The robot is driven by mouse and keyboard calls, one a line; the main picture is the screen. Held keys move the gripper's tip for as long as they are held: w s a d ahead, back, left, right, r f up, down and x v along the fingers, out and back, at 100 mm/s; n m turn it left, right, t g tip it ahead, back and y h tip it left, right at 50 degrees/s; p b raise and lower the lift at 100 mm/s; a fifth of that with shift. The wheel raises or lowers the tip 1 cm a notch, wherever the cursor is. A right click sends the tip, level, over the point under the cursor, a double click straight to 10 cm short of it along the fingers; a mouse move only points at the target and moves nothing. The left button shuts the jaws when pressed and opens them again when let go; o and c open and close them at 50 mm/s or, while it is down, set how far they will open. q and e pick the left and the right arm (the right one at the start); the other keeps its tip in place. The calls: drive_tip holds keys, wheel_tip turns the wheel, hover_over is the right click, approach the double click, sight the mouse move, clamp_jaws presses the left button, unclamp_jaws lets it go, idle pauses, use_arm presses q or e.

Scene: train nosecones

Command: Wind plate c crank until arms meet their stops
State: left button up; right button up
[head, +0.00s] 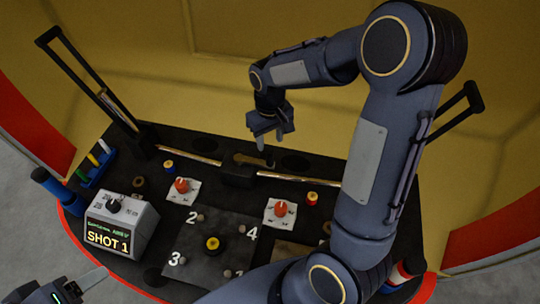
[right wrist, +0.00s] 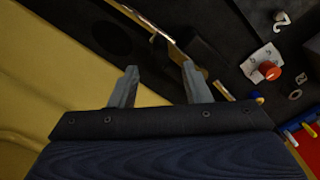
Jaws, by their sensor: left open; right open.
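No part is legibly marked plate c, and I cannot clearly make out its crank. A dark block (head: 238,176) sits mid-bench between two brass rods (head: 190,157), with a small brass-coloured piece (head: 252,160) just behind it. The block also shows in the right wrist view (right wrist: 203,50). My right gripper (head: 270,146) is open and empty, pointing down over the back of the bench by the brass piece; contact cannot be told. Its two fingers also show apart in the right wrist view (right wrist: 160,85). My left gripper (head: 88,282) is partly in view at the lower left, away from the block.
A tall black arm frame (head: 80,68) rises at the left, another (head: 460,108) at the right. A grey box reading SHOT 1 (head: 120,225) stands front left. Orange knobs (head: 182,185) sit on white cards. A numbered dark plate (head: 210,225) lies mid-front. Yellow walls stand behind.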

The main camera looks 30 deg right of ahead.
sight(270, 151)
wheel_tip(270, 151, down, 8)
drive_tip(key=shift+r, duration=0.2)
clamp_jaws()
idle(0.4)
